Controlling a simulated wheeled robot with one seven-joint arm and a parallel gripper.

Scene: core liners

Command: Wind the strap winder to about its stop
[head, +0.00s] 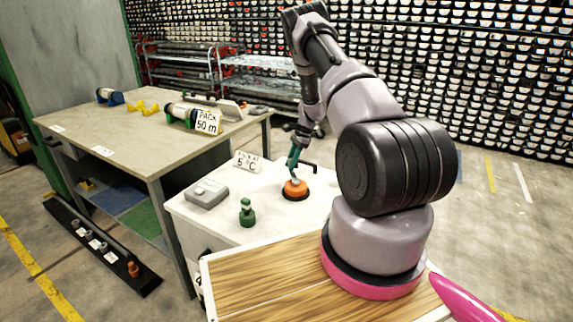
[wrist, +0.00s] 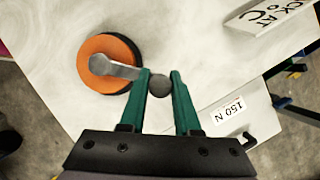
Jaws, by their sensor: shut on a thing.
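The strap winder is an orange disc with a dark rim (head: 295,190) on the white bench top in the head view. In the wrist view the orange disc (wrist: 97,62) lies left of my fingers, with a grey crank arm (wrist: 118,69) reaching right from its hub to a dark round knob (wrist: 159,86). My gripper (wrist: 160,84) has green fingers, one on each side of the knob, and is shut on it. In the head view my gripper (head: 294,160) comes down over the winder. The strap itself cannot be made out.
On the white bench (head: 265,222) stand a grey box (head: 206,193), a green knobbed piece (head: 247,213) and a "5 °C" sign (head: 246,162). A larger table (head: 110,130) with a "PACK 50 m" sign (head: 207,122) stands behind left.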

